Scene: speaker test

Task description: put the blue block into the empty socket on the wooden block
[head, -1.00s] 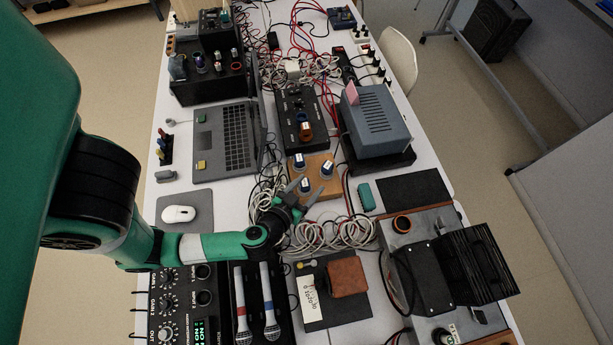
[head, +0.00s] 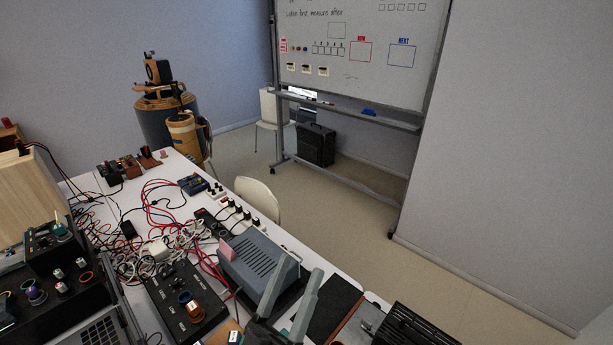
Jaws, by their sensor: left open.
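The wooden block (head: 222,334) shows only as a small corner at the bottom edge. A dark blue piece with a white top (head: 235,337) is on it, cut off by the frame. Its sockets are out of view, so I cannot tell which is empty. I cannot pick out a loose blue block. My left gripper (head: 298,266) is at the bottom centre, its two grey fingers apart and pointing up the picture, with nothing seen between them. It is to the right of the wooden block's visible corner. My right gripper is not in view.
A grey vented box (head: 258,263) with a pink piece (head: 227,250) stands just beyond the gripper. A black panel (head: 178,306) lies left. Tangled cables (head: 150,245) cover the table's middle. A white chair (head: 257,200) and a whiteboard (head: 360,55) stand beyond.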

